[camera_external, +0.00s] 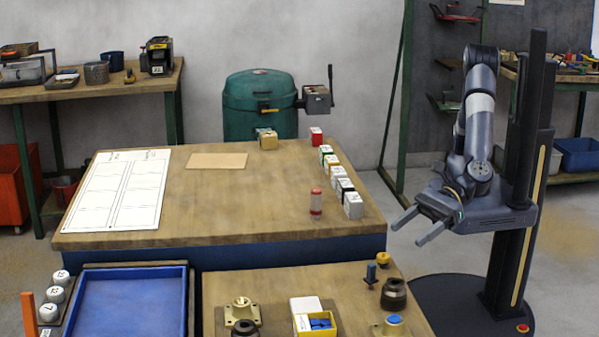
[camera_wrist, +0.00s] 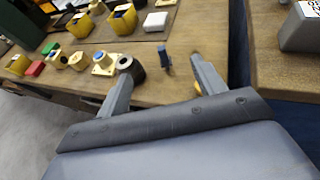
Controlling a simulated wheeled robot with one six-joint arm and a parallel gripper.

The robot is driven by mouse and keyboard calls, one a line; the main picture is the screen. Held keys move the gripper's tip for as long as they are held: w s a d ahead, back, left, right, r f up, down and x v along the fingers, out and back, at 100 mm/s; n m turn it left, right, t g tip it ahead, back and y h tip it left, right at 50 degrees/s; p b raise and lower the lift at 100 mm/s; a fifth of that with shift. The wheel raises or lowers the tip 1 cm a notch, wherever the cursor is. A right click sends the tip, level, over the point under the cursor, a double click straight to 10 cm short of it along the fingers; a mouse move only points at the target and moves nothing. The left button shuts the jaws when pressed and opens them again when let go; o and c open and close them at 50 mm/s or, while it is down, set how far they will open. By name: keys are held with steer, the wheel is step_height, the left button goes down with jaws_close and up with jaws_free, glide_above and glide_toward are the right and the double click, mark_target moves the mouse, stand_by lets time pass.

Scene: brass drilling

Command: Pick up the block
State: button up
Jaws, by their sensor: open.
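Several small labelled blocks stand in a row along the right side of the main table; the nearest is a grey-white block (camera_external: 353,206), and a red block (camera_external: 316,136) stands at the far end. A brass-coloured block (camera_external: 268,140) sits at the table's back edge. I cannot tell which one the task means. A grey block (camera_wrist: 302,28) with a label shows at the top right corner of the wrist view. My gripper (camera_external: 416,228) is open and empty, to the right of the main table and clear of the row. Its two fingers also show spread in the wrist view (camera_wrist: 160,78).
A red-capped tube (camera_external: 315,204) stands left of the nearest blocks. A blue tray (camera_external: 132,308) stands at front left. The main table's middle is clear.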

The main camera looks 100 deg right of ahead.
step_height(320, 180, up, 16)
steer(key=f, duration=0.1)
steer(key=w+d+f+h+p, duration=0.1)
steer(key=w+d+p, duration=0.1)
steer(key=w+d, duration=0.7)
steer(key=w+d+p, duration=0.2)
steer(key=w+d, duration=0.4)
steer(key=d, duration=0.7)
steer(key=w+d+f+h+p, duration=0.1)
steer(key=w+d+p, duration=0.2)
steer(key=w+d, duration=0.6)
steer(key=s+d+r+m+t+h+p, duration=0.1)
steer(key=s+d+m+p, duration=0.2)
steer(key=d, duration=1.5)
steer(key=s+d+r+p, duration=0.15)
steer(key=s+d, duration=0.35)
steer(key=d, duration=1.2)
glide_toward(260, 139)
steer(key=shift+s+a+r, duration=0.25)
steer(key=shift+s+r, duration=0.45)
steer(key=shift+r, duration=0.15)
steer(key=shift+w+f+p, duration=0.2)
steer(key=shift+f+p, duration=0.1)
steer(key=shift+f, duration=0.25)
steer(key=shift+p+x, duration=1.4)
steer(key=shift+x, duration=3.85)
